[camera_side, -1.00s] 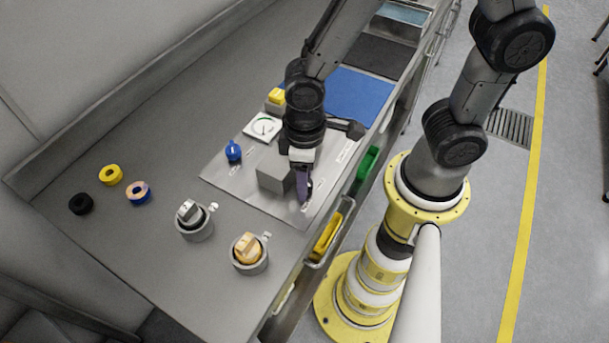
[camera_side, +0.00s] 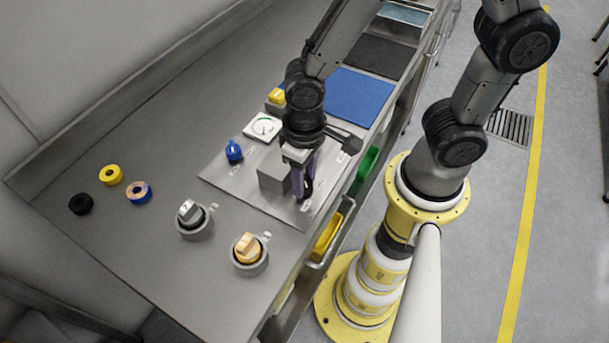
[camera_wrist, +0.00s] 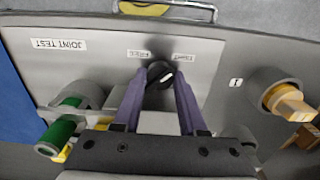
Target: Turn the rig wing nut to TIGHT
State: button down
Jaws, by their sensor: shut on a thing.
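The rig wing nut (camera_wrist: 160,73) is a small dark part with a white mark, on the grey rig plate (camera_wrist: 95,70). The FREE label (camera_wrist: 138,54) is beyond it to the left and the TIGHT label (camera_wrist: 185,57) to the right in the wrist view. My gripper (camera_wrist: 160,80) is shut on the wing nut, with a purple finger on each side. In the side view my gripper (camera_side: 303,188) points down at the plate's front edge, beside a grey block (camera_side: 272,178). The fingers partly hide the nut, and I cannot tell its exact angle.
A gauge (camera_side: 262,127) and a blue knob (camera_side: 234,151) are on the plate's far side. Two round holders with a grey knob (camera_side: 190,211) and an orange knob (camera_side: 247,247) stand left and nearer. Several rings lie far left.

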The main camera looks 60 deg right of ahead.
jog(key=shift+c, duration=2.3)
grip_release()
notch_tip(320, 180, up, 14)
jog(key=s+d+r+t, duration=0.2)
jog(key=d, duration=0.4)
jog(key=s+d+r+t, duration=0.2)
jog(key=d+r+t, duration=0.1)
jog(key=d, duration=0.3)
jog(key=shift+s+d+r+t, duration=0.2)
jog(key=shift+s+d+t, duration=0.1)
jog(key=shift+s, duration=0.1)
